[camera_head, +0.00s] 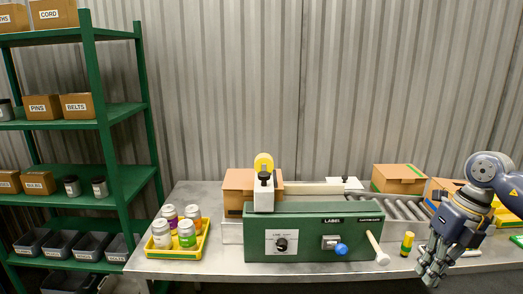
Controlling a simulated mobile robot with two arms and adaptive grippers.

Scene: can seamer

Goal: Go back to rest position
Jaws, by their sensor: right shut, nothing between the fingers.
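My right gripper (432,272) is at the lower right of the head view, at the table's front edge. It points downward, and its fingers are shut with nothing between them. My right arm comes in from the right side above the table. My left gripper is not in the head view. The green machine (312,243) stands on the table to the left of my right gripper, apart from it. It has a black knob, a blue knob (341,249) and a pale handle (377,248).
The metal table (200,200) carries a yellow tray (205,240) of several cans at its left. A yellow-green marker-like item (407,244) stands close to my right gripper. Boxes (399,178) and a roller conveyor (400,208) lie behind. A green shelf (110,140) stands at left.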

